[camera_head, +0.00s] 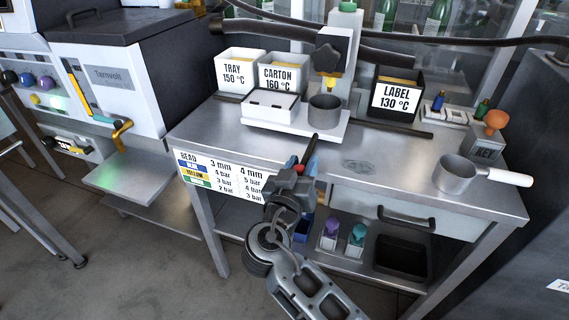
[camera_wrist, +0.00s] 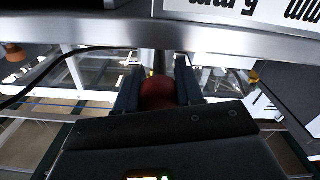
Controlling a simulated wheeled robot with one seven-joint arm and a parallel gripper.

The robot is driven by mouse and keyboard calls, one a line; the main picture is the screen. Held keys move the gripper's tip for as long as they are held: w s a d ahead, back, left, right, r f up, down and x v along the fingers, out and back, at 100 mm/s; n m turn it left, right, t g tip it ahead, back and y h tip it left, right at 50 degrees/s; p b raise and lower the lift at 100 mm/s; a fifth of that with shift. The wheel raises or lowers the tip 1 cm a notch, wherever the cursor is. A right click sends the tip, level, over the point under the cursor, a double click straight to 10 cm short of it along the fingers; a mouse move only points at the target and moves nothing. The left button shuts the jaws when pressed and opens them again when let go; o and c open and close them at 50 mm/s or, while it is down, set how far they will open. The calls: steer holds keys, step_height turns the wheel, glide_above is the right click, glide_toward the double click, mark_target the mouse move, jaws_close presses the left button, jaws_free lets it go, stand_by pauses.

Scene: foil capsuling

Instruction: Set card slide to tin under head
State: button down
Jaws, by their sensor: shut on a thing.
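The white bead card (camera_head: 222,177) hangs on the bench's front edge, with blue, yellow and green rows and bar figures under 3 mm and 4 mm. Part of it shows at the top right of the wrist view (camera_wrist: 250,12). A grey tin (camera_head: 324,109) stands on a white base under the head (camera_head: 331,58), which has a yellow nozzle. My gripper (camera_head: 302,163) is at the bench's front edge, just right of the card. In the wrist view its dark fingers are shut on a red rounded piece (camera_wrist: 158,93). I cannot tell whether this piece is the card's slide.
White TRAY (camera_head: 238,72) and CARTON (camera_head: 281,75) bins and a black LABEL bin (camera_head: 397,95) stand at the back. A grey pan (camera_head: 457,174) with a white handle sits at right. A drawer handle (camera_head: 407,216) sticks out right of my gripper.

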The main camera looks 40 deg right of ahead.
steer(key=shift+s+d, duration=0.15)
steer(key=shift+s, duration=0.15)
steer(key=c, duration=1)
jaws_free()
steer(key=shift+b+v, duration=0.7)
steer(key=shift+v, duration=3.2)
steer(key=shift+f, duration=0.1)
